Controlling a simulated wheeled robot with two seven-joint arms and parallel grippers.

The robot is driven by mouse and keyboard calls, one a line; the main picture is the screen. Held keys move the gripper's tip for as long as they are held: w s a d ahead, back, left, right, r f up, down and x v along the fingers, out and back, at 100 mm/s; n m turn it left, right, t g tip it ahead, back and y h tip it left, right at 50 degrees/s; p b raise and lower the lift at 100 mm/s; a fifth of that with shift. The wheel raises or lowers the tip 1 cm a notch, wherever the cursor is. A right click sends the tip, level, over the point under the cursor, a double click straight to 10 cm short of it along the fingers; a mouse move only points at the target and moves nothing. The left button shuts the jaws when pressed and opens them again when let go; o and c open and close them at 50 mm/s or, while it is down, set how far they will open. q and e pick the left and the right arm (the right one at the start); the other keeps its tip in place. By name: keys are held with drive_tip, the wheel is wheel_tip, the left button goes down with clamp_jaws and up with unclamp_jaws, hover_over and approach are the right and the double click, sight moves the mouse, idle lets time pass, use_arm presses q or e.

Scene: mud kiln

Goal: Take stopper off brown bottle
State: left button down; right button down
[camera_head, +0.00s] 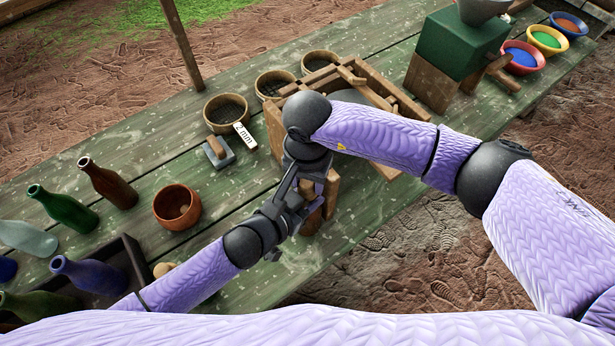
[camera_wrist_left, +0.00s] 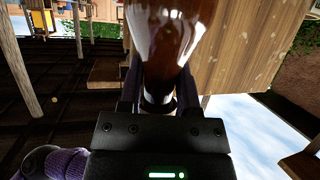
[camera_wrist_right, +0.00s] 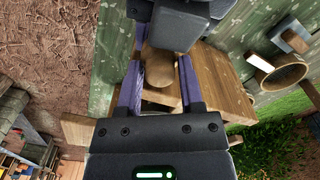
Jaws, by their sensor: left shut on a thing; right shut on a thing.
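A glossy brown bottle (camera_wrist_left: 180,35) fills the top middle of the left wrist view. My left gripper (camera_wrist_left: 158,92) is shut on its narrower part; in the head view this gripper (camera_head: 287,203) is over the table's near side. My right gripper (camera_wrist_right: 157,85) is shut on a small round brown stopper (camera_wrist_right: 158,68), seen between its fingers in the right wrist view. I cannot tell whether the stopper still sits in the neck.
Another brown bottle (camera_head: 107,183) and a green bottle (camera_head: 63,208) stand on the table at the left, near a brown bowl (camera_head: 177,207). A wooden frame (camera_head: 385,85) and round sieves (camera_head: 226,112) are close behind the grippers. A green-topped grinder (camera_head: 459,45) stands farther right.

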sight(307, 182)
use_arm(q)
drive_tip(key=shift+f, duration=0.1)
use_arm(e)
drive_tip(key=shift+r, duration=0.15)
drive_tip(key=shift+r, duration=0.95)
wheel_tip(307, 182, up, 4)
drive_tip(key=shift+r, duration=0.1)
use_arm(q)
drive_tip(key=shift+c, duration=1.1)
unclamp_jaws()
